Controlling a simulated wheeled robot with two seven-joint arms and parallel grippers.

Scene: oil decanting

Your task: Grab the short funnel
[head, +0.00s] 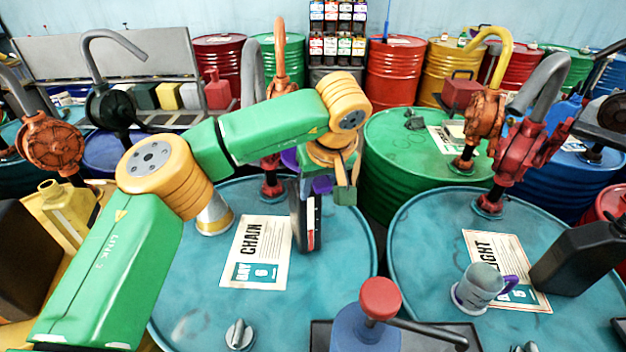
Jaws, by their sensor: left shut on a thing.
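My left arm reaches in from the left, and my left gripper (346,188) is above the far part of the middle teal drum (190,305). It is shut on a small purple thing (322,185), whose shape is mostly hidden by the fingers; I cannot tell for sure that it is the short funnel. A silver tapered piece with a brass-coloured lower rim (215,217) stands on the same drum, partly behind my arm, and looks like an upturned funnel. My right gripper is not in view.
A dark flat can (308,222) stands just below the gripper, near a CHAIN sheet (258,250). A grey jug with purple handle (479,288) and a black can (580,262) stand on the right drum (420,260). Pumps rise from several drums. A red-knobbed blue can (362,325) is in front.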

